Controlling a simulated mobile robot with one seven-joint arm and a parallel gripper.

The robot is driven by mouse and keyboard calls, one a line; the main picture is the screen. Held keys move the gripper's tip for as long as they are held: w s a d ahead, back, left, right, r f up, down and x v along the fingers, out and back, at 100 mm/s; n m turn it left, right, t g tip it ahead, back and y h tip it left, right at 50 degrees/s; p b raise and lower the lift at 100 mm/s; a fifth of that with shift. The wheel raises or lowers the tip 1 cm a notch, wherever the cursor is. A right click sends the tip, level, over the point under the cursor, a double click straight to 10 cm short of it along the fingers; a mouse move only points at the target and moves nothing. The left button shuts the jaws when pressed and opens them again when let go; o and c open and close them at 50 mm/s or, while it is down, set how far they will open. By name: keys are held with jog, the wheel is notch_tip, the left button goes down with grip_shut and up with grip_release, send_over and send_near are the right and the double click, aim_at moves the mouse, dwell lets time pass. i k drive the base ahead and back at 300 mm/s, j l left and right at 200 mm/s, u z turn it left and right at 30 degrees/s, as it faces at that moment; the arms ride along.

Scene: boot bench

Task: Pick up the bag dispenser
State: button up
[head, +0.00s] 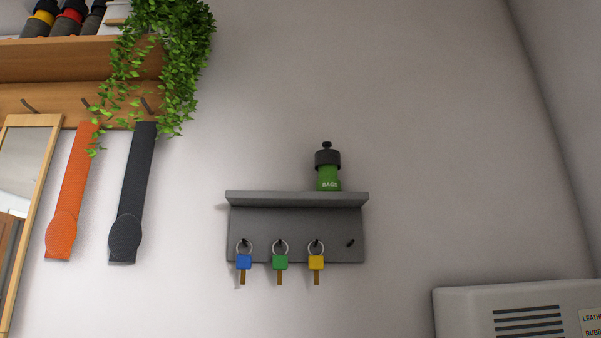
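The bag dispenser (328,177) is a small green cylinder with a black cap and the label "BAGS". It stands upright on top of the grey wall shelf (265,198), right of the shelf's middle. Nothing touches it or blocks it from view. My gripper is not in view.
Blue (243,262), green (280,262) and yellow (316,262) keys hang from hooks under the shelf; the rightmost hook is bare. Orange (70,195) and dark (132,195) straps, a trailing plant (175,60) and a mirror (28,165) are left. A pale box (470,310) is lower right.

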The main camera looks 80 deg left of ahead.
aim_at(328, 182)
jog(key=u, duration=2.05)
